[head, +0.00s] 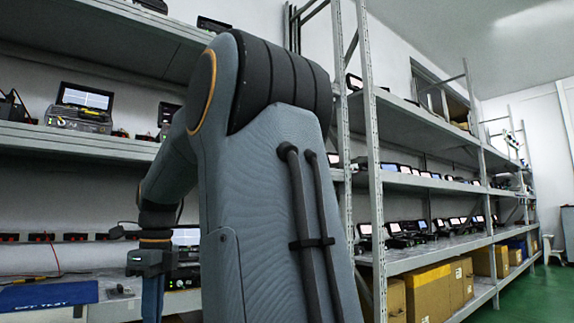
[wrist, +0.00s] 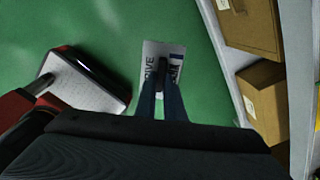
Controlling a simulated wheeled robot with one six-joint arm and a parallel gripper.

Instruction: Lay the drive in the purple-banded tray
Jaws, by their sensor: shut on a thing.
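In the wrist view my gripper (wrist: 161,75) is shut on the drive (wrist: 153,50), a flat pale piece with dark lettering that reads in part "DRIVE" and a blue patch at its right. The fingers cover its middle. Green floor shows around and beyond it. In the head view my gripper (head: 152,290) points down at the lower left, in front of the bench; its fingertips are cut off by the lower edge and the drive is not seen there. I make out no purple-banded tray in either view.
Grey metal racks (head: 425,258) with rows of small screened devices run along the right. Cardboard boxes (head: 430,292) sit on their lower shelf; one also shows in the wrist view (wrist: 262,90). A blue mat (head: 48,295) lies on the left bench. My arm blocks the middle.

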